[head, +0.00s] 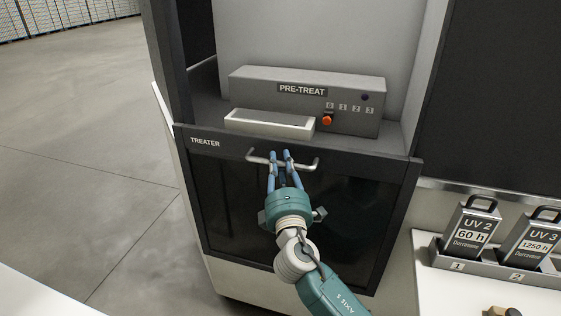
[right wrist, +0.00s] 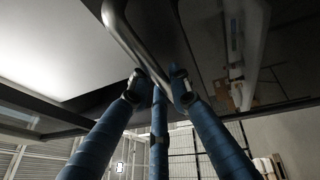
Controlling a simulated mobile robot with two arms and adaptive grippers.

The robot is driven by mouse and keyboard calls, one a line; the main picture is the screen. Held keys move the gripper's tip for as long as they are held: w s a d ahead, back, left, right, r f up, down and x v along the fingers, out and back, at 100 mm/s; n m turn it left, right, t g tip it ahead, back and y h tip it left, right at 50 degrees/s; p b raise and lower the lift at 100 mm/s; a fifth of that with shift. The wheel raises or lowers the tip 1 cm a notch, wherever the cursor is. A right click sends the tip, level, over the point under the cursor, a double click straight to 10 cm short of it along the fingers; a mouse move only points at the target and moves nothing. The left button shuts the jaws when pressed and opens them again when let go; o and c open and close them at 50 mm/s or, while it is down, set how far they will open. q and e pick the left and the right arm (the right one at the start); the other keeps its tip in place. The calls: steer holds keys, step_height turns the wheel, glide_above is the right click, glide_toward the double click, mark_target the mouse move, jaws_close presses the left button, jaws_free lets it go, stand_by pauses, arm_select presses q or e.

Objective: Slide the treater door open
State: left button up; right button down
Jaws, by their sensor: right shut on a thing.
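The treater door (head: 340,210) is a dark glossy panel in a dark frame, with "TREATER" on its upper left. Its top edge lies below the pre-treat box, and the space above it stands open. A pale metal bar handle (head: 309,164) runs across the upper part of the door. My right gripper (head: 280,157) is shut on the handle near its middle, with blue fingers pointing up. In the right wrist view the fingers (right wrist: 160,88) close around the handle (right wrist: 124,35). My left gripper is not in view.
Inside the treater is a grey "PRE-TREAT" box (head: 290,84) with an orange knob (head: 327,120) and a white-rimmed tray (head: 270,123). At right, the UV 2 (head: 470,232) and UV 3 (head: 535,240) cartridges stand in a rack on a white counter. Open floor lies left.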

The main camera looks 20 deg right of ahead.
arm_select(q)
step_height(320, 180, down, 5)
steer(key=b, duration=0.3)
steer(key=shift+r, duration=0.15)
arm_select(e)
step_height(320, 180, down, 5)
steer(key=shift+f, duration=0.15)
steer(key=c, duration=1.6)
jaws_free()
steer(key=v, duration=1.2)
